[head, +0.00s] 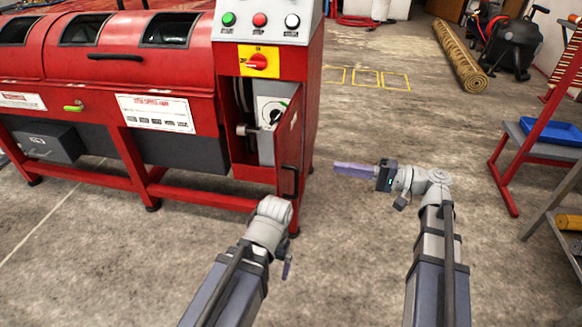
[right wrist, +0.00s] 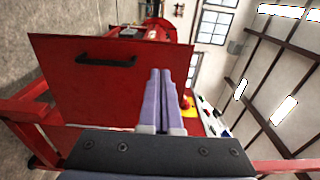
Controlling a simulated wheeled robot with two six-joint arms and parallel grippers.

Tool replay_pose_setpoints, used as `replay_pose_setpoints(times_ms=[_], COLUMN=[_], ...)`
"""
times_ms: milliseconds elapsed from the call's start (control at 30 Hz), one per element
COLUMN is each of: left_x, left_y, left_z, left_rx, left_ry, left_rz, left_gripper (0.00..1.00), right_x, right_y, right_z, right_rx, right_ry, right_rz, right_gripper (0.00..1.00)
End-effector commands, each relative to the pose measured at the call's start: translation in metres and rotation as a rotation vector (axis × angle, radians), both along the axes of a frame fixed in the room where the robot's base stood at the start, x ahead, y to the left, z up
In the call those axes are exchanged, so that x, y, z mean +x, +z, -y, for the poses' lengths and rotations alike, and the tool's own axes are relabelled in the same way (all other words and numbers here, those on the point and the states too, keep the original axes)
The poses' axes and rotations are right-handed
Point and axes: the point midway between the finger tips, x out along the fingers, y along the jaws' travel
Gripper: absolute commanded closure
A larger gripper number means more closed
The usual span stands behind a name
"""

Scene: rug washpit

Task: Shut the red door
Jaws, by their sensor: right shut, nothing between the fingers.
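The red door (head: 291,140) of the control cabinet stands open in the head view. It is swung out toward me and seen nearly edge-on, with a black handle (head: 289,182) low on it. The grey inside of the cabinet (head: 268,112) shows to its left. In the right wrist view the door (right wrist: 110,100) is a broad red panel with its handle (right wrist: 106,60) facing the camera. My right gripper (head: 338,168) is shut and empty, to the right of the door, with a gap in the head view. My left arm ends below the door; its fingers are hidden.
The red machine (head: 170,60) fills the left, with a yellow and red switch (head: 259,62) above the cabinet opening. A red-framed shelf with a blue tray (head: 550,131) stands at the right. A rolled rug (head: 460,57) lies at the back. Floor right of the door is clear.

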Motion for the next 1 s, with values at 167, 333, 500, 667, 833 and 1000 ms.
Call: replay_pose_setpoints(times_ms=[167, 333, 500, 667, 833, 1000], left_x=[0.0, 0.0, 0.0, 0.0, 0.0, 0.0], left_y=[0.001, 0.001, 0.001, 0.001, 0.001, 0.001], left_z=[0.0, 0.0, 0.0, 0.0, 0.0, 0.0], left_rx=[0.0, 0.0, 0.0, 0.0, 0.0, 0.0], left_ry=[0.0, 0.0, 0.0, 0.0, 0.0, 0.0], left_rz=[0.0, 0.0, 0.0, 0.0, 0.0, 0.0], left_gripper=[0.0, 0.0, 0.0, 0.0, 0.0, 0.0], right_x=[0.002, 0.008, 0.017, 0.024, 0.03, 0.033], right_y=[0.001, 0.0, 0.0, 0.0, 0.0, 0.0], right_z=[-0.01, -0.038, -0.073, -0.102, -0.123, -0.134], right_rx=[-0.001, -0.002, -0.002, -0.002, -0.002, -0.003], right_ry=[0.003, 0.006, 0.006, 0.005, 0.003, 0.002], right_rz=[0.0, 0.0, 0.0, 0.0, 0.0, -0.001], right_gripper=[1.0, 1.0, 1.0, 1.0, 1.0, 1.0])
